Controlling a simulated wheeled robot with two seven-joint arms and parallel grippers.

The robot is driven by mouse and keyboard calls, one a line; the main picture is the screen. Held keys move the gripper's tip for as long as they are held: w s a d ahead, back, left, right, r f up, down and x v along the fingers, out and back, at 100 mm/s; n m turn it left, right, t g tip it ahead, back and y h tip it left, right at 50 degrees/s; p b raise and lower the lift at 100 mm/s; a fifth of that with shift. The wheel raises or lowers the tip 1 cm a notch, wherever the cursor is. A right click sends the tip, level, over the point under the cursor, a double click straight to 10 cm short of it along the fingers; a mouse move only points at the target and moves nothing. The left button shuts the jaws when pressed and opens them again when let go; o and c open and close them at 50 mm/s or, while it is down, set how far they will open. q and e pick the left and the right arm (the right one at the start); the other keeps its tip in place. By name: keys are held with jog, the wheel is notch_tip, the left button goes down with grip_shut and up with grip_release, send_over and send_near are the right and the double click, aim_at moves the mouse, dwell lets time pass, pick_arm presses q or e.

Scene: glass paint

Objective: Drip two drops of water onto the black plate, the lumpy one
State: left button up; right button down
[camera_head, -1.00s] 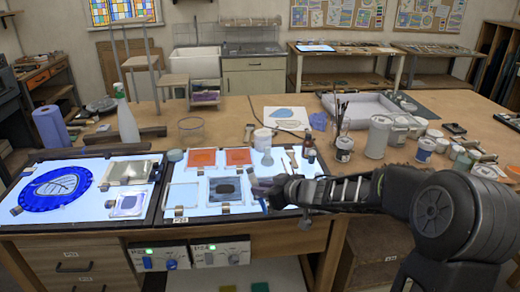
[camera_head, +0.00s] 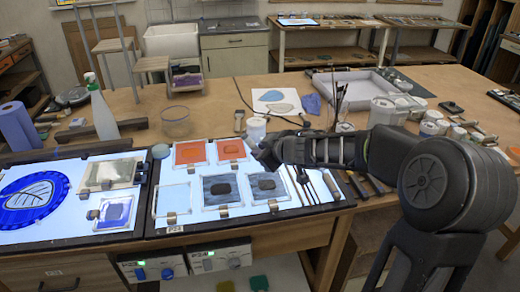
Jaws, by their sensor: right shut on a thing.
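Two dark, streaked plates lie side by side on the right light panel: a left one (camera_head: 221,198) and a right one (camera_head: 267,194). Each has a black patch in its middle, and I cannot tell which is lumpy. My right gripper (camera_head: 262,156) is above and behind the right plate, just in front of a white jar (camera_head: 256,129). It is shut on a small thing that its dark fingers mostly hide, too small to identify. I cannot tell whether the gripper touches the jar. My left gripper is not in view.
Two orange plates (camera_head: 190,153) and a pale plate (camera_head: 173,200) share the panel. Thin tools (camera_head: 303,183) lie right of the dark plates. A spray bottle (camera_head: 101,112) and an empty glass bowl (camera_head: 176,123) stand behind. Pots and brushes crowd the right bench.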

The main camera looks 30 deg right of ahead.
notch_tip(320, 180, down, 5)
jog(key=b, duration=0.4)
jog(key=shift+r, duration=0.1)
jog(key=shift+f+b, duration=0.3)
jog(key=shift+f, duration=0.1)
dwell(0.6)
jog(key=shift+f, duration=0.1)
dwell(0.8)
notch_tip(320, 180, up, 2)
jog(key=p, duration=0.2)
jog(key=shift+p, duration=0.35)
jog(key=shift+a, duration=0.1)
